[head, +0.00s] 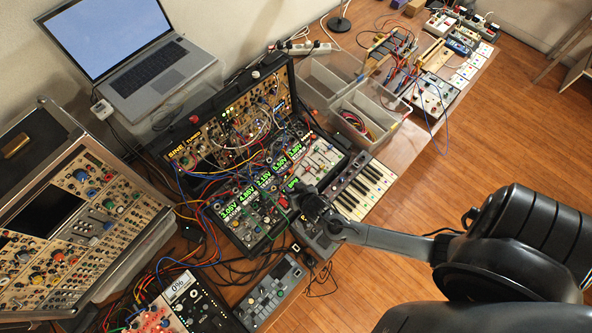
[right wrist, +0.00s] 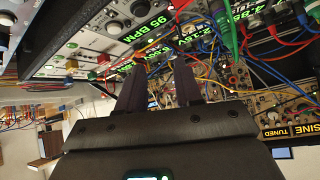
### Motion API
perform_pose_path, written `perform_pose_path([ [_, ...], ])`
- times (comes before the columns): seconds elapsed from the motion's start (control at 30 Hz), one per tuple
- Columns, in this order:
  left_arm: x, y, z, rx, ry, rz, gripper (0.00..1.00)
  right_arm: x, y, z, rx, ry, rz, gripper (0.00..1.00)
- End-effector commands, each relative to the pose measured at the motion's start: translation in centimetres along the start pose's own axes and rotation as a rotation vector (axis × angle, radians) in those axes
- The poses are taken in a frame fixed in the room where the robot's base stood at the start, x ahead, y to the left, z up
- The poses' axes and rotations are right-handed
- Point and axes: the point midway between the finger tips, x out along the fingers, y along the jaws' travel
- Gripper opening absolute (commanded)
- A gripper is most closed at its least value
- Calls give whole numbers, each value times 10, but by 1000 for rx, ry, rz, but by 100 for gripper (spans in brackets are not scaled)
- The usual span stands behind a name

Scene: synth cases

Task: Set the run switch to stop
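The black synth case (head: 262,150) stands open on the table with patched modules and green number displays. My right gripper (head: 300,196) reaches in from the right and hangs over the front edge of its lower panel, covering part of it. In the right wrist view, the two dark fingers (right wrist: 158,82) are apart with nothing between them. Just beyond them is a pale module with a green "95 BPM" display (right wrist: 150,35), a knob and small buttons. I cannot pick out the run switch or its position. My left gripper is not in view.
Coloured patch cables (right wrist: 215,60) loop close to the fingers. A small keyboard (head: 364,190) lies right of the case, and a grey device (head: 268,292) in front. A second synth case (head: 75,225) is at left, a laptop (head: 145,70) behind. Clear plastic bins (head: 330,80) stand at the back.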

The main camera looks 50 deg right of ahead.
Motion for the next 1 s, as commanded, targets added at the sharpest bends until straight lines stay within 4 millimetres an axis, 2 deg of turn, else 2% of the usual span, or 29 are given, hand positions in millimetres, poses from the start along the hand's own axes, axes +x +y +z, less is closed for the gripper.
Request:
perform_pose_path([
  [0.1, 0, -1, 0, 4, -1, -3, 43, -13, 0, 0, 0, 0, -1, 35],
  [0.23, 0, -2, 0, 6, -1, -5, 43, -20, 0, 0, 0, -1, 0, 35],
  [0.77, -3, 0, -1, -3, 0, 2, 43, -24, 1, 1, -1, -4, 1, 35],
  [0.9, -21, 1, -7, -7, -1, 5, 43, -44, 5, 10, 12, -39, 13, 35],
  [1.0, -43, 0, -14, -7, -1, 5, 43, -83, -9, -12, 68, -46, -23, 35],
])
